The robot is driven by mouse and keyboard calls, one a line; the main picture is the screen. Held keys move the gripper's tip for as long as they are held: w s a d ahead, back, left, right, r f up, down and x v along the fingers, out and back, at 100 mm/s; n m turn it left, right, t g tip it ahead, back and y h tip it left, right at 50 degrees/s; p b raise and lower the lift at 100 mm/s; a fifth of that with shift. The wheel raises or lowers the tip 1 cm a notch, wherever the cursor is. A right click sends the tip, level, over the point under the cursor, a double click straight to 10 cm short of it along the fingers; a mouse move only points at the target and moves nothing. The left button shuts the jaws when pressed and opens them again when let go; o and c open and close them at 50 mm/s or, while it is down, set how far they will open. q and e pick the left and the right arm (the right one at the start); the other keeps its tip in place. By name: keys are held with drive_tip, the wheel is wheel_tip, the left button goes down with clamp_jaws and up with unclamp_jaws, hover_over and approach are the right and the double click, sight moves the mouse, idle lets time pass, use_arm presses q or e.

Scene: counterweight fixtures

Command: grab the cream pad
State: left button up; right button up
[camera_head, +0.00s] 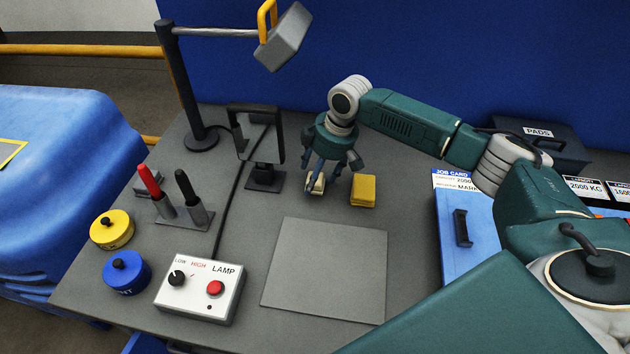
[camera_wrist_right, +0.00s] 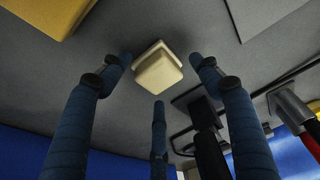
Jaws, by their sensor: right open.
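The cream pad (camera_head: 316,185) is a small block on the grey table, beside the yellow block. In the right wrist view the cream pad (camera_wrist_right: 157,72) lies between the spread blue fingers, with visible gaps to them. My right gripper (camera_head: 334,178) points down at it from above, open and empty. In the head view a finger partly hides the pad. I cannot tell how high the fingertips are above the table. My left gripper is not in view.
A yellow block (camera_head: 362,190) stands close to the right of the gripper. A dark framed stand (camera_head: 257,140) is to the left.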

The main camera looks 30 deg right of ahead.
drive_tip(key=c, duration=1.3)
drive_tip(key=shift+o, duration=0.2)
drive_tip(key=shift+r, duration=0.15)
